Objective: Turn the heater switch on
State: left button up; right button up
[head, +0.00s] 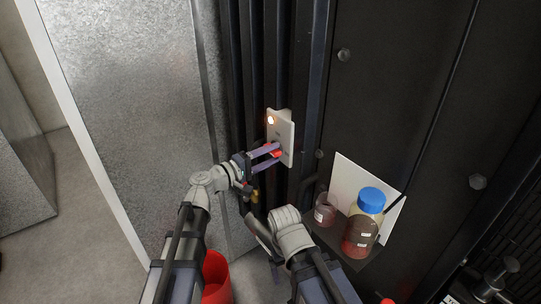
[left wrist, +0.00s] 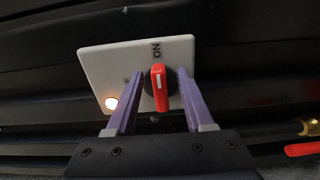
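The heater switch is a white plate (head: 287,130) on the dark ribbed wall, with a red-handled rotary knob (left wrist: 159,88). In the left wrist view the handle points toward the printed "ON" label (left wrist: 156,50). A lamp (left wrist: 111,103) on the plate glows; it also shows in the head view (head: 270,120). My left gripper (left wrist: 160,73) is open, its purple fingers on either side of the knob with small gaps visible. In the head view the left gripper (head: 270,157) partly covers the knob. My right arm is at bottom centre; its fingers are not clearly seen.
Right of the switch, a small shelf holds a blue-capped bottle (head: 364,222) and a small jar (head: 325,209), before a white panel (head: 352,185). A red container (head: 216,278) stands low between my arms. A brass fitting (left wrist: 308,127) is right of the gripper.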

pick_arm(q)
jog(key=v, duration=0.7)
jog(key=shift+s+a, duration=0.2)
jog(key=shift+a, duration=0.1)
jog(key=s+f+m+g+y, duration=0.2)
jog(key=s+f+g+y, duration=0.15)
jog(key=f, duration=0.35)
jog(key=s+f+m+g+y, duration=0.2)
jog(key=s+f+m+g, duration=0.15)
jog(key=f, duration=0.35)
jog(key=s+a+f+m+g+y, duration=0.2)
jog(key=s+a+f+g+y, duration=0.1)
jog(key=s+a+f+y, duration=0.7)
jog(key=s+d+r+m, duration=0.2)
jog(key=s+d+m, duration=0.1)
jog(key=d, duration=0.6)
jog(key=shift+s+d+g, duration=0.25)
jog(key=shift+s+g, duration=0.05)
jog(key=shift+g, duration=0.1)
